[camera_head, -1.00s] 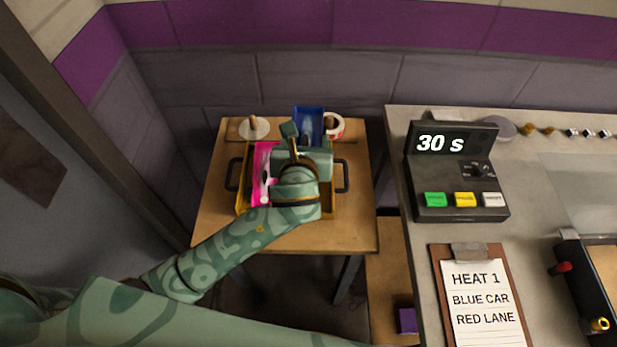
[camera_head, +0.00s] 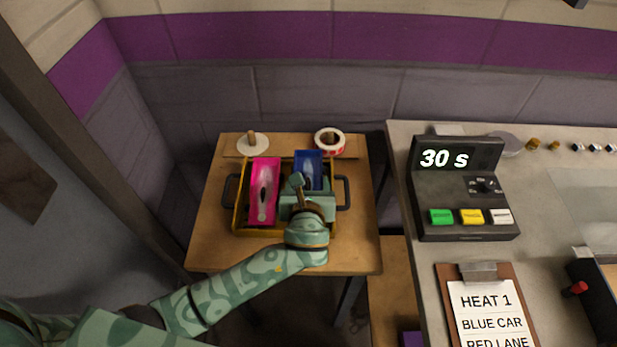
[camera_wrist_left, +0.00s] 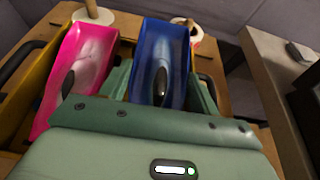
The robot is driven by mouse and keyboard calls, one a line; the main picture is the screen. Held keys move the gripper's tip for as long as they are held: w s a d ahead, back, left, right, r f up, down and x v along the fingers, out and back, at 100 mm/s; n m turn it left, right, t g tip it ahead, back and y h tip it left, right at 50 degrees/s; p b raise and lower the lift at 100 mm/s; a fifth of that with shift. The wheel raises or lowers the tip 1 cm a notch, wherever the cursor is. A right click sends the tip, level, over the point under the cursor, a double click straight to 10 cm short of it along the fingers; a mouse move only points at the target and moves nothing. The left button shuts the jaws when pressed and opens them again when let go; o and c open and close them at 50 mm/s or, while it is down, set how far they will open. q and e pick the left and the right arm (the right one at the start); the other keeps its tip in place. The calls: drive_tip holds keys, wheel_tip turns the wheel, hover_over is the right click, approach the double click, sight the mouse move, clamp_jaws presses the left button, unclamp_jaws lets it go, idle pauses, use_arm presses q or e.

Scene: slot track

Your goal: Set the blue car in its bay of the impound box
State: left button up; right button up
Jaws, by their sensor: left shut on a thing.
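The impound box (camera_head: 240,228) is yellow with a black handle at each side and stands on a small wooden table. The blue car (camera_head: 308,165) is over or in the right part of the box, next to a pink car (camera_head: 264,190) in the left part. My left gripper (camera_head: 303,190) is shut on the blue car; in the left wrist view its fingers flank the blue body (camera_wrist_left: 160,45). The gripper hides the car's near end and the bay floor, so I cannot tell whether the car touches the bottom. My right gripper is not in view.
A white disc with a peg (camera_head: 252,144) and a red-and-white tape roll (camera_head: 329,141) sit behind the box. A counter (camera_head: 400,200) on the right carries a timer (camera_head: 458,185) and a clipboard (camera_head: 487,310). The table's front is clear.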

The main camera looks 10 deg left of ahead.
use_arm(q)
drive_tip(key=shift+f, duration=1.3)
drive_tip(key=shift+f, duration=0.1)
drive_tip(key=o, duration=1.1)
drive_tip(key=shift+f, duration=0.1)
